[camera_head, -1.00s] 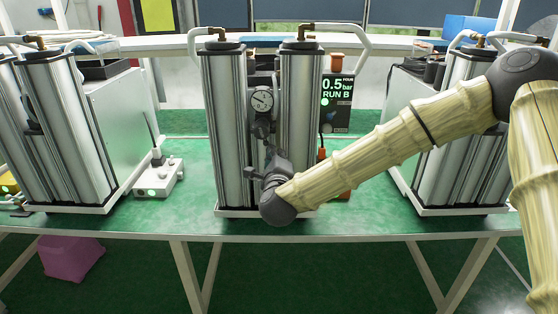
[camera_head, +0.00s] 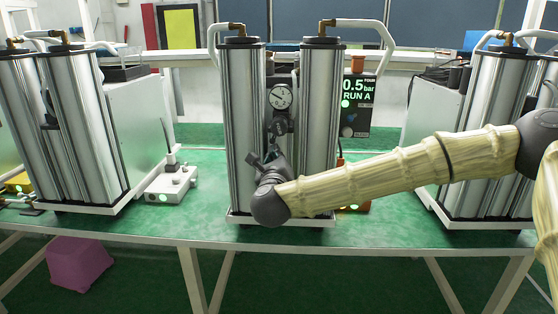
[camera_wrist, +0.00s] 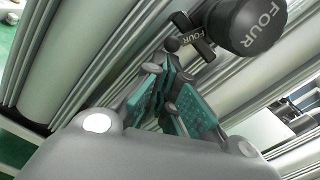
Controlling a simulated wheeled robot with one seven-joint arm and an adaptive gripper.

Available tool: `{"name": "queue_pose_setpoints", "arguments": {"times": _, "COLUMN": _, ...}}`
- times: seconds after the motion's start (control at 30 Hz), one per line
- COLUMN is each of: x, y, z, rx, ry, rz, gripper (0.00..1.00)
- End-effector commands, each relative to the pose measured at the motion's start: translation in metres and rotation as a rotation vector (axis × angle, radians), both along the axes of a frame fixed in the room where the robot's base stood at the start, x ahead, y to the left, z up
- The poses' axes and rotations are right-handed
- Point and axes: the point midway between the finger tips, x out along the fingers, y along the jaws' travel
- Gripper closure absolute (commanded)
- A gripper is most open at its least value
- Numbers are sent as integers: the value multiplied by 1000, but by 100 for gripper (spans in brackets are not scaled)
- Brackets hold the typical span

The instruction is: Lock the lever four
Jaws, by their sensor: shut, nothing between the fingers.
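In the head view a dark lever (camera_head: 280,128) hangs below the gauge, between the two silver columns of the middle unit. My gripper (camera_wrist: 165,88), with teal finger pads, is shut and empty, just below the lever. It also shows in the head view (camera_head: 262,162), in front of the left column. I cannot tell whether it touches the lever.
The middle unit's gauge (camera_head: 281,97) sits above the lever. Similar column units (camera_head: 85,125) stand at both sides. A white box with green lights (camera_head: 170,185) is on the green table (camera_head: 205,227).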

Motion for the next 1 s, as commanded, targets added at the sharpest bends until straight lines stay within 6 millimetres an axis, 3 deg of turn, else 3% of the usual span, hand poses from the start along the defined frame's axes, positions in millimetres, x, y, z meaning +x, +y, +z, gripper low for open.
{"name": "queue_pose_setpoints", "arguments": {"times": 0.17, "x": -1, "y": -3, "z": -8, "rx": -1, "ry": 0, "rz": 1, "gripper": 100}}
{"name": "queue_pose_setpoints", "arguments": {"times": 0.47, "x": -6, "y": -16, "z": -41, "rx": 2, "ry": 1, "rz": 10, "gripper": 100}}
{"name": "queue_pose_setpoints", "arguments": {"times": 0.5, "x": -16, "y": -15, "z": -34, "rx": 1, "ry": 0, "rz": 13, "gripper": 100}}
{"name": "queue_pose_setpoints", "arguments": {"times": 0.8, "x": -71, "y": -18, "z": -37, "rx": 0, "ry": 1, "rz": 11, "gripper": 100}}
{"name": "queue_pose_setpoints", "arguments": {"times": 1.0, "x": -96, "y": -18, "z": -37, "rx": 2, "ry": 0, "rz": 10, "gripper": 100}}
